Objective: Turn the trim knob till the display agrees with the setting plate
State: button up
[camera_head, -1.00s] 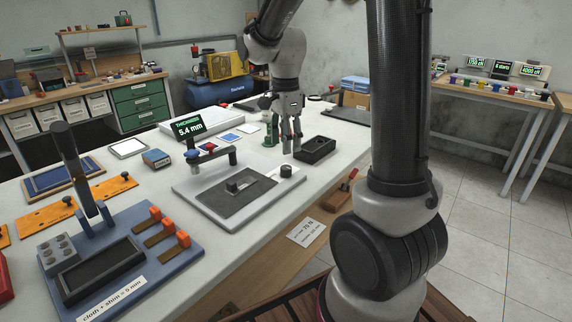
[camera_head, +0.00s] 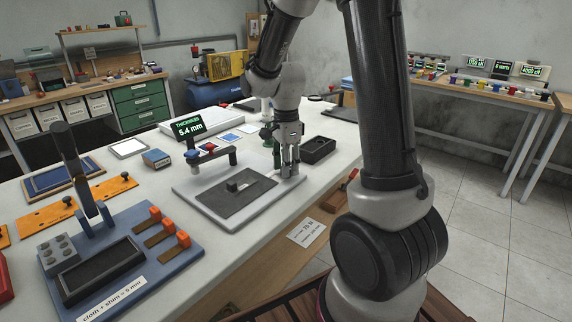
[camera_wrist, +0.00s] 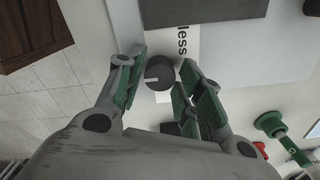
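The display (camera_head: 188,128) reads "THICKNESS 5.4 mm" in green on a dark screen. It stands behind the grey gauge base (camera_head: 190,190). The dark round trim knob (camera_wrist: 158,72) has a white mark and sits by the printed letters "less"; in the head view my gripper hides it. My gripper (camera_head: 288,172) points down at the right end of the base. In the wrist view its green-padded fingers (camera_wrist: 160,60) are spread on both sides of the knob; I cannot tell whether they touch it. A card (camera_head: 306,232) on the table front reads "20 N", its other print too small.
A small dark block (camera_head: 236,186) lies on the base's black pad. A black tray (camera_head: 318,149) stands just right of my gripper. A blue fixture (camera_head: 190,262) at front left carries the label "cloth + shim = 5 mm" (camera_head: 112,298).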

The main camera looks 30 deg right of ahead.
jog(key=c, duration=0.5)
jog(key=shift+n, duration=0.3)
jog(key=n, duration=1)
jog(key=shift+n, duration=0.4)
jog(key=n, duration=1.2)
jog(key=shift+n, duration=0.3)
